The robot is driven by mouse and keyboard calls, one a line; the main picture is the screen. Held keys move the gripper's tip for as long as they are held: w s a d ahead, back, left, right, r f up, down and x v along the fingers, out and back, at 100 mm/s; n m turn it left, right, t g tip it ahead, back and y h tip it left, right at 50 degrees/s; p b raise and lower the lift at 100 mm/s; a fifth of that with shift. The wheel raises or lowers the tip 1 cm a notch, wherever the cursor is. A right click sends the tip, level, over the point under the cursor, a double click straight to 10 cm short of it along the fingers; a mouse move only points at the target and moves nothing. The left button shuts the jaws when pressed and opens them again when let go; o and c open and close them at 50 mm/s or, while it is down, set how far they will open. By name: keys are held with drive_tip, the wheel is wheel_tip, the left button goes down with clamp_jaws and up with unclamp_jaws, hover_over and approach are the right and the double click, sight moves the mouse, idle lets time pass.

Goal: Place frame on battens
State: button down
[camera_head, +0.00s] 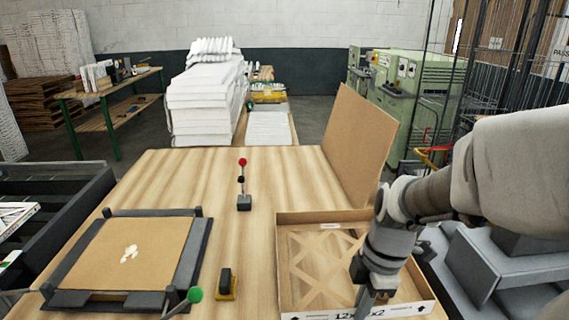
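A shallow open cardboard box (281,262) with a raised lid flap (355,140) stands at the right front of the table. Inside it lies a wooden lattice (312,262) of crossing strips; I cannot tell whether this is the frame or the battens. My gripper (368,300) reaches down over the right part of the box. Its fingertips are partly hidden and small, so I cannot tell whether it holds anything. At the left, a dark fixture (195,262) with corner posts holds a flat brown panel (115,255) with pale blotches in the middle.
A red-knobbed lever (243,185) stands upright mid-table. A small black and yellow block (226,285) sits between fixture and box. A green-knobbed handle (194,295) is at the fixture's front right. White stacks (205,100) stand behind the table. The table's back left (180,180) is clear.

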sight(346, 288)
drive_tip(key=w+f, duration=0.1)
drive_tip(key=w, duration=0.1)
drive_tip(key=w+f, duration=0.2)
drive_tip(key=w, duration=0.1)
drive_tip(key=w+f, duration=0.1)
drive_tip(key=w, duration=0.1)
drive_tip(key=shift+w+a+f+p, duration=0.15)
drive_tip(key=shift+a+f+p, duration=0.05)
drive_tip(key=shift+a+p, duration=0.15)
drive_tip(key=shift+f, duration=2)
drive_tip(key=shift+f, duration=0.1)
drive_tip(key=shift+f, duration=0.1)
drive_tip(key=c, duration=1.1)
unclamp_jaws()
